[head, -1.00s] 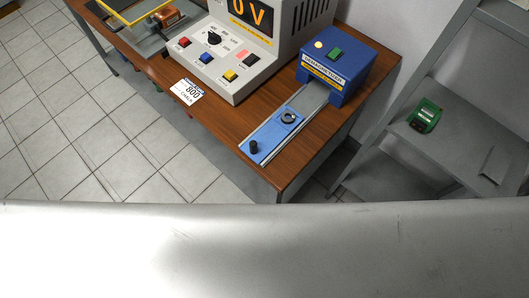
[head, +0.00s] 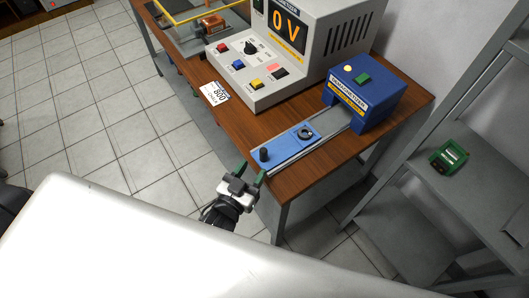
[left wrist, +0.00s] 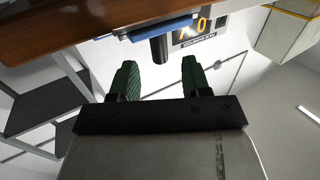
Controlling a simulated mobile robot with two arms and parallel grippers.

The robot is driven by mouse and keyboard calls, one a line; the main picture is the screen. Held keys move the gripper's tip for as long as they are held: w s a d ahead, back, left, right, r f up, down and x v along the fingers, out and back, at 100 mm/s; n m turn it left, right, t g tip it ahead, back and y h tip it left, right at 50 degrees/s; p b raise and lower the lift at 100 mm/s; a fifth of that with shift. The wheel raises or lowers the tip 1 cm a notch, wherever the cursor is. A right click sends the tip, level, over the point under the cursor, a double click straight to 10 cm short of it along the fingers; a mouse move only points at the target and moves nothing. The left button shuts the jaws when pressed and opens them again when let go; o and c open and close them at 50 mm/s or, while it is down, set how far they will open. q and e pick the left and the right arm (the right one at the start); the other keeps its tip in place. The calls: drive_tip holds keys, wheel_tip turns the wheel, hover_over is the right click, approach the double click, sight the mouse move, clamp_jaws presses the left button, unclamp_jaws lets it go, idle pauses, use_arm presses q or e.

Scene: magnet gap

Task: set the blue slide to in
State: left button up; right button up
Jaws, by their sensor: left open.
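The blue slide (head: 287,146) lies on a grey rail on the wooden table, pulled out from the blue box (head: 362,98). It has a black knob (head: 264,154) at its near left end and a dark ring (head: 305,133) farther along. My left gripper (head: 250,172) is open, its green fingertips close to the knob at the table's front edge. In the left wrist view, the knob (left wrist: 159,50) stands beyond and between the open fingers (left wrist: 160,80), and nothing is seen between them. My right gripper is not in view.
A grey meter unit (head: 290,50) reading 0 V stands behind, with coloured buttons and a dial. A tag marked 800 (head: 214,93) lies at the table edge. Grey shelves (head: 440,190) with a green device (head: 449,156) stand at the right.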

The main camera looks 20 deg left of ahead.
sight(262, 157)
use_arm(q)
drive_tip(key=w, duration=0.3)
drive_tip(key=w+d, duration=0.1)
drive_tip(key=w, duration=0.2)
drive_tip(key=shift+w+d+p, duration=0.1)
drive_tip(key=shift+d+p, duration=0.05)
drive_tip(key=shift+p, duration=0.15)
drive_tip(key=shift+c, duration=0.4)
clamp_jaws()
